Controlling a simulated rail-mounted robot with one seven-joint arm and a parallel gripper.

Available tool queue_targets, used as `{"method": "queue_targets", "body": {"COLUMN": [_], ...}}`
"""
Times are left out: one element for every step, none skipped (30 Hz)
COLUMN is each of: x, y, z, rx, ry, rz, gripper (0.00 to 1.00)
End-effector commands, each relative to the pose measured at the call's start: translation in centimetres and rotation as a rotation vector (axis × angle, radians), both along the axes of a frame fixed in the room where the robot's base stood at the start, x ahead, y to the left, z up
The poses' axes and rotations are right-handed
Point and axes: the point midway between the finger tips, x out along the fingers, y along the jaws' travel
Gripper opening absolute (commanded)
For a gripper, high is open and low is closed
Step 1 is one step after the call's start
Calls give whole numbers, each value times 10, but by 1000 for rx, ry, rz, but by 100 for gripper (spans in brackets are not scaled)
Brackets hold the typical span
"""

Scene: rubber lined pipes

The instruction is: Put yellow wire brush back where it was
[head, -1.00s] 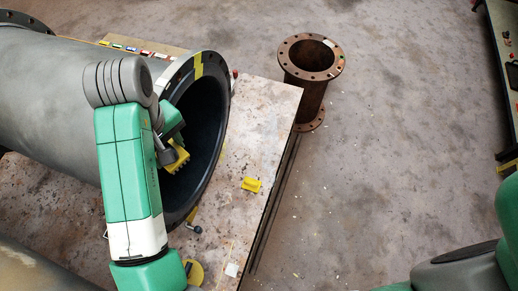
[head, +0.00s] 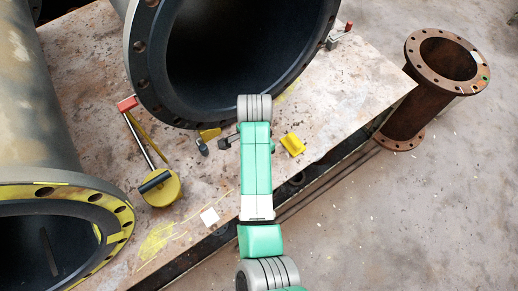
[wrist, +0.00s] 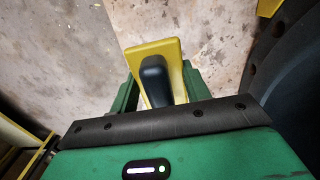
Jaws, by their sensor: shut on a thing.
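The yellow wire brush (wrist: 142,55) shows in the wrist view as a yellow block with a dark handle. It sits between the green fingers of my gripper (wrist: 157,82), which is shut on it. Its underside and any bristles are hidden in this view. Speckled tabletop shows beyond the brush, but I cannot tell its height above it. In the head view my arm reaches over the near table edge, and it hides the held brush and most of the gripper.
A yellow block (head: 292,144) lies on the table (head: 345,90) right of my arm. A dark-lined pipe (head: 135,62) stands behind it. A yellow wedge (head: 208,134) and a red-ended tool (head: 160,188) lie to the left. A yellow-rimmed pipe (head: 125,215) is at left; a rusty pipe (head: 420,108) stands on the floor.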

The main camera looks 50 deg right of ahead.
Motion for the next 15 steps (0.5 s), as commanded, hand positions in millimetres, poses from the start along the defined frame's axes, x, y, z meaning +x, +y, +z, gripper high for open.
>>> {"method": "queue_targets", "body": {"x": [-1, -1, -1, -1, -1, -1, -1, -1, -1, -1, -1, -1, -1, -1, -1], "y": [2, 3, 4, 4, 4, 4, 4, 4, 4, 5, 5, 5, 5, 5, 5], "z": [-13, -16, -18, -19, -19, -19, -19, -21, -25, -29, -35, -43, -50, -57, -64], "rx": [-1, -1, -2, -2, -2, -3, -2, -1, -1, -1, 0, 0, 0, 0, 0], "ry": [-1, -1, -1, -1, -1, -2, -3, -2, -2, -1, -1, 0, 0, 0, -1], "rz": [-16, -24, -33, -36, -39, -40, -41, -41, -40, -40, -40, -40, -40, -40, -40], "gripper": [26, 26, 26, 26, 26, 26, 26, 26, 26, 26, 26, 26, 26, 26, 26]}}
